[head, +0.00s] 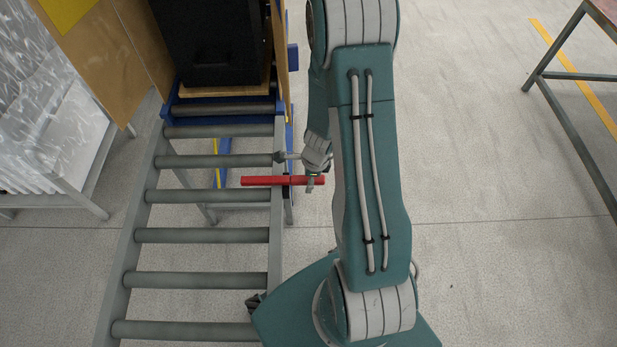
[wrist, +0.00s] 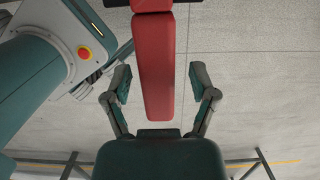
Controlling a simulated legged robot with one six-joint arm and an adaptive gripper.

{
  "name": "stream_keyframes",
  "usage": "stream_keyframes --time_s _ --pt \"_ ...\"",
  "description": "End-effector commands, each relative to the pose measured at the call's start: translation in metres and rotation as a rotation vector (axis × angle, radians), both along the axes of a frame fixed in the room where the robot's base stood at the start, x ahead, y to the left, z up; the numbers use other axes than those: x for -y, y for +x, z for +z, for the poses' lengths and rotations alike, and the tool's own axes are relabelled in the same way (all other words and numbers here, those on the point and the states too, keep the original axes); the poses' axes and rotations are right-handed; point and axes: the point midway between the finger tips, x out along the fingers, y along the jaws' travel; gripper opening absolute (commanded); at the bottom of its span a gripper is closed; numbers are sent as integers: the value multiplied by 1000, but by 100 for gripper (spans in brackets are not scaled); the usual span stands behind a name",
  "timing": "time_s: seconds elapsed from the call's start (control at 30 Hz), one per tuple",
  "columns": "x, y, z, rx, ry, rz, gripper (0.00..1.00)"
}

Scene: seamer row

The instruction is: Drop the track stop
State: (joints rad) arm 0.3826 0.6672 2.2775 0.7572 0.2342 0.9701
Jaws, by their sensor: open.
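The track stop is a red bar (head: 262,181) at the side rail of the roller track (head: 275,235). In the head view it lies crosswise over the right rail, one end out over the rollers and the other beyond the rail. My gripper (head: 314,165) is at the bar's outer end, partly hidden by my arm. In the wrist view the red bar (wrist: 155,75) runs between the two spread fingers of my gripper (wrist: 160,82), with a gap on each side. The gripper is open and holds nothing.
A dark machine or box (head: 210,45) stands on a wooden board at the track's far end, with a blue frame (head: 220,108) below. White stacked sheets (head: 45,130) are at left. A metal table (head: 565,75) stands at upper right. The floor right of my arm is clear.

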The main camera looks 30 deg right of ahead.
Motion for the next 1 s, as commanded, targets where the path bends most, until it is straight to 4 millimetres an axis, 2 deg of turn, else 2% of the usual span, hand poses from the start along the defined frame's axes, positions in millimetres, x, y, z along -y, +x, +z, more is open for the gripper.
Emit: stream_keyframes --time_s 0.17,0.73,1.0 --pt "1 0 8 3 1 1 74" --pt "13 -6 97 3 -2 -1 74" --pt "16 -8 117 0 -1 0 74"
